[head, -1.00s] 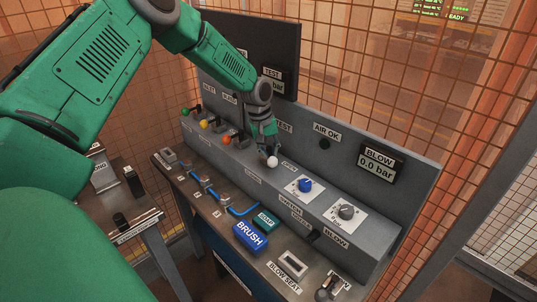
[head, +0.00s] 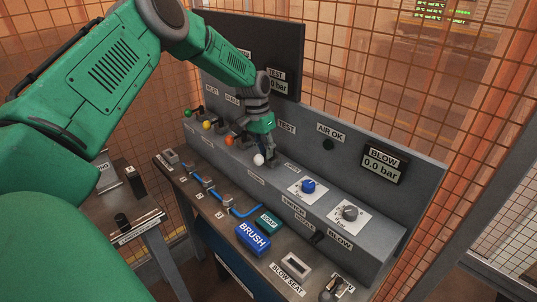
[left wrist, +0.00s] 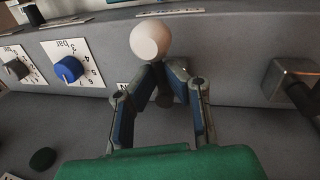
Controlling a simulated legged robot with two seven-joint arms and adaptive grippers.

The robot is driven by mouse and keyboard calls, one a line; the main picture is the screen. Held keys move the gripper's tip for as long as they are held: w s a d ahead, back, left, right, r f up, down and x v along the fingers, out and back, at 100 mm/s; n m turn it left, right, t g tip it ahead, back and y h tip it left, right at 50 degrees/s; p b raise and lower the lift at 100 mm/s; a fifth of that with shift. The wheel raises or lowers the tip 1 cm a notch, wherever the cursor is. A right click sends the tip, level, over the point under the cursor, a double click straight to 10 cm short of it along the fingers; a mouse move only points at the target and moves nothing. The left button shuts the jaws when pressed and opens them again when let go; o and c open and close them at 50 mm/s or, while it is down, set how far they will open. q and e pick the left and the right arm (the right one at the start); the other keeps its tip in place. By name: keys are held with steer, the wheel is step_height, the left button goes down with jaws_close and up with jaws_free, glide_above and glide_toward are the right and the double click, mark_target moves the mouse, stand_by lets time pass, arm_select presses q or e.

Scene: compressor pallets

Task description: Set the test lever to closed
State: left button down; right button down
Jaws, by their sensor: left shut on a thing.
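The test lever has a white ball knob (head: 258,159) and stands on the grey console below the TEST label. In the head view its knob leans out toward the front-left of the console; its lower stem is largely hidden by my fingers. My left gripper (head: 265,150) is shut on the lever just behind the knob. In the left wrist view, the white knob (left wrist: 150,39) sticks out past my fingertips (left wrist: 160,78), which close around its stem. My right gripper is not in view.
Orange (head: 229,141), yellow (head: 207,124) and green (head: 187,113) knobbed levers stand to the left in the same row. A blue dial (head: 308,186) and a grey dial (head: 349,212) are to the right. The BLOW display (head: 384,164) reads 0.0 bar. Wire mesh stands behind.

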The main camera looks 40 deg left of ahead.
arm_select(q)
steer(key=shift+w+a+r+m, duration=0.35)
steer(key=shift+w+r+m, duration=0.05)
steer(key=shift+r+m, duration=0.1)
steer(key=c, duration=1.6)
jaws_free()
steer(key=shift+s+f, duration=0.15)
steer(key=shift+s, duration=0.1)
steer(key=shift+a, duration=0.1)
steer(key=shift+w+r, duration=0.15)
steer(key=shift+r, duration=0.25)
steer(key=shift+v, duration=5.6)
steer(key=shift+a+f, duration=0.1)
